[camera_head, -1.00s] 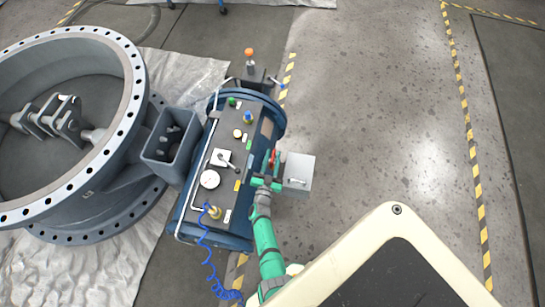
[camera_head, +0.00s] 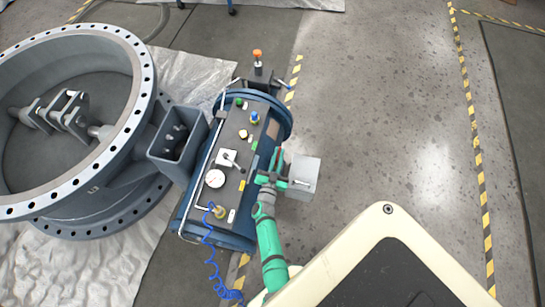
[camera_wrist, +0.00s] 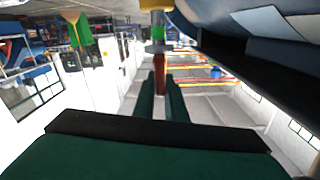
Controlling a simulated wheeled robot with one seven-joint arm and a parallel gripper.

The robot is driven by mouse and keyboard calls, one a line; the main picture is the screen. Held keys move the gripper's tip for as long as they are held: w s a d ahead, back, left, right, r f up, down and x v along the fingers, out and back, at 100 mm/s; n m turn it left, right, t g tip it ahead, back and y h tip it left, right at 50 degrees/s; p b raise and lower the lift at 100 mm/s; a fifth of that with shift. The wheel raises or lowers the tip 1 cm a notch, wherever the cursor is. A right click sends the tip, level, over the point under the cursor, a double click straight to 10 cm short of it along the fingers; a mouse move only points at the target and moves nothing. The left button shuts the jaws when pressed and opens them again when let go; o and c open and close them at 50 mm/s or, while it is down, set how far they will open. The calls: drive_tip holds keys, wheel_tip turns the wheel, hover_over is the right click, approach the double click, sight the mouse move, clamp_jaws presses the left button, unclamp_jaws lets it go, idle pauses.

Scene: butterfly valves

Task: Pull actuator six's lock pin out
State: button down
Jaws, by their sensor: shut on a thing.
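The blue cylindrical actuator (camera_head: 215,236) lies beside the large flanged valve (camera_head: 110,175); no number on it is readable. My gripper (camera_head: 274,170) is at the actuator's right side, by a light grey box. In the wrist view my green gripper fingers (camera_wrist: 160,92) are shut on the lower end of a slim red grip (camera_wrist: 159,70), seemingly the lock pin. Above the red grip are a green band and a brass-coloured collar (camera_wrist: 156,5), in line with it. In the head view my gripper hides the pin. Whether the pin is still seated cannot be told.
The grey box (camera_head: 305,175) stands close right of my gripper. The actuator's dark panel (camera_head: 228,163) carries a gauge (camera_head: 215,178), knobs and a small lever. A coiled blue hose (camera_head: 212,262) hangs at its near end. The concrete floor (camera_head: 390,130) to the right is clear.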

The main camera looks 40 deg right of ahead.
drive_tip(key=shift+w+a+r, duration=0.1)
drive_tip(key=shift+w+r, duration=0.15)
drive_tip(key=shift+r, duration=0.1)
drive_tip(key=c, duration=1.8)
unclamp_jaws()
drive_tip(key=shift+c, duration=0.2)
drive_tip(key=shift+s, duration=0.15)
drive_tip(key=shift+f, duration=0.1)
drive_tip(key=shift+s+a, duration=0.1)
drive_tip(key=shift+s, duration=0.05)
drive_tip(key=v, duration=1)
drive_tip(key=shift+a, duration=0.15)
